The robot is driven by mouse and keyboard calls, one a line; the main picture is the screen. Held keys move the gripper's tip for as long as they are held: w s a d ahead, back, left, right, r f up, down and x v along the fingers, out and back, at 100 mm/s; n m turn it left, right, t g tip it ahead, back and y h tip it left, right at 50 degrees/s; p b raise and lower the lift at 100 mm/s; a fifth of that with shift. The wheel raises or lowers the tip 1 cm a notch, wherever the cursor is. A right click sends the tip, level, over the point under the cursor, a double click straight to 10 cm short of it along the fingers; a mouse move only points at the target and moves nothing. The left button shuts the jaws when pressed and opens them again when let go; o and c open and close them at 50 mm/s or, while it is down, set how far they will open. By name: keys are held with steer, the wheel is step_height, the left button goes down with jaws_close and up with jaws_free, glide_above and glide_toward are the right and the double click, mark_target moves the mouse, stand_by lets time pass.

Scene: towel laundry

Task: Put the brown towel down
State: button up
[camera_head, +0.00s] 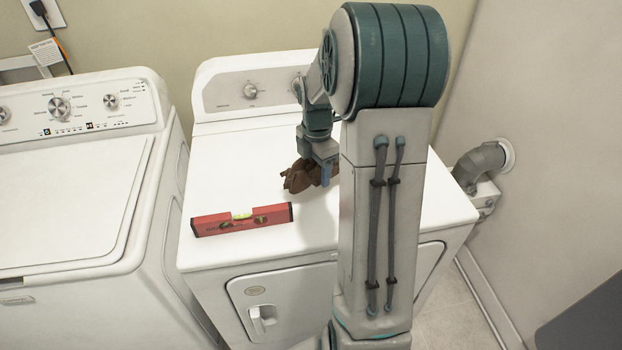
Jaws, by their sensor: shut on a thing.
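The brown towel (298,179) is a small crumpled bundle on or just above the white top of the dryer (225,158). My gripper (325,178) points down over the towel and is shut on it. Part of the towel sticks out to the left of the fingers. My own arm column hides some of the right side of the towel and of the dryer top. I cannot tell whether the towel's underside touches the dryer.
A red spirit level (210,224) lies on the dryer top, at the front left of the towel. A white washer (70,200) stands to the left. The dryer's back left top is clear. A vent pipe (480,163) meets the right wall.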

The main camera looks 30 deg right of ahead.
steer(key=shift+f, duration=1.8)
steer(key=shift+f, duration=0.1)
steer(key=o, duration=1.2)
steer(key=shift+c, duration=0.2)
step_height(320, 180, up, 12)
steer(key=shift+r, duration=0.1)
steer(key=s+a+r+m+t, duration=0.1)
steer(key=s+a+m+t, duration=0.2)
steer(key=s+a+m, duration=1.2)
steer(key=s+m, duration=0.4)
steer(key=shift+s, duration=0.15)
